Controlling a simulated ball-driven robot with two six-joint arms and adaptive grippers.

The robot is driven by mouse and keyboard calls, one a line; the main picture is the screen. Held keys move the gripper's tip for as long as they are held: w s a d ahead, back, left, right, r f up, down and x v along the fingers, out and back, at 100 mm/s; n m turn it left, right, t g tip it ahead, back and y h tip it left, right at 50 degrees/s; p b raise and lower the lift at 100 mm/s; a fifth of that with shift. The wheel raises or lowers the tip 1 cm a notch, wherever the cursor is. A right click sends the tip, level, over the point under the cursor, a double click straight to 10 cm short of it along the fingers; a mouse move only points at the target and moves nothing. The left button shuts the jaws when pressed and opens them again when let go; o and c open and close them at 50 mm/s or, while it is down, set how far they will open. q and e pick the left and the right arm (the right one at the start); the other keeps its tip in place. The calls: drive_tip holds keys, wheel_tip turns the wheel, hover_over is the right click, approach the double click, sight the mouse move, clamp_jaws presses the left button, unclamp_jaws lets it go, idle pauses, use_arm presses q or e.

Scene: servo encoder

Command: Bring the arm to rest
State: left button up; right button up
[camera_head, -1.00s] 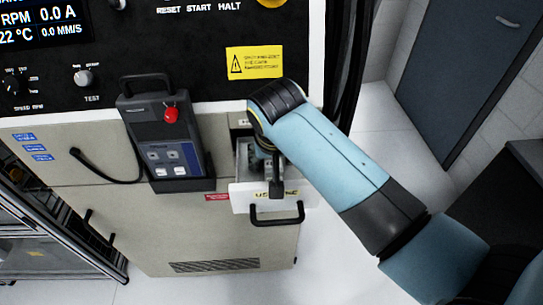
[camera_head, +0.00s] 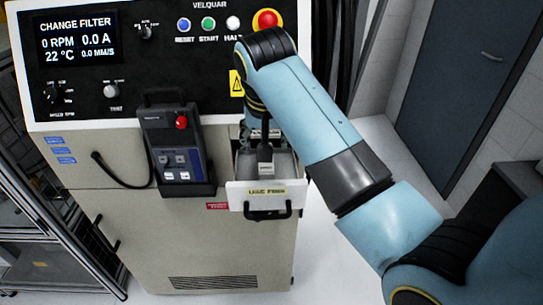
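My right arm comes in from the right and bends down over an open drawer (camera_head: 237,194) in the front of the machine (camera_head: 110,202). My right gripper (camera_head: 265,167) hangs down over the drawer's inside, behind its white labelled front. I cannot tell whether its fingers are open or shut, or whether they touch anything in the drawer. My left gripper is not in view.
A control panel has a screen (camera_head: 77,36) reading CHANGE FILTER and a red stop button (camera_head: 267,19). A corded handheld pendant (camera_head: 176,140) sits on the machine's front. A metal rack (camera_head: 35,235) stands at left, a dark door (camera_head: 455,75) at right.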

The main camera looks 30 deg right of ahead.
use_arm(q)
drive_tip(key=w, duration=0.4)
use_arm(e)
drive_tip(key=shift+w, duration=0.1)
drive_tip(key=s+d+f+n+y, duration=0.1)
drive_tip(key=s+n, duration=0.6)
drive_tip(key=s, duration=2)
wheel_tip(320, 180, down, 38)
drive_tip(key=s+d+g+b, duration=0.1)
drive_tip(key=d+g+b, duration=0.15)
drive_tip(key=b, duration=1.05)
use_arm(q)
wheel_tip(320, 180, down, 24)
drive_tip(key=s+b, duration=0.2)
drive_tip(key=b, duration=0.9)
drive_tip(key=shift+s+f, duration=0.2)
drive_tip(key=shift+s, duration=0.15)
use_arm(e)
drive_tip(key=s+f, duration=0.9)
drive_tip(key=f, duration=0.5)
drive_tip(key=s+d+f, duration=0.1)
drive_tip(key=s+f, duration=0.9)
drive_tip(key=f, duration=0.4)
drive_tip(key=shift+s+d+f+m, duration=0.15)
drive_tip(key=shift+s+f+m, duration=0.15)
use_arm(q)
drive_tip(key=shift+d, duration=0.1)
use_arm(e)
drive_tip(key=shift+g, duration=0.35)
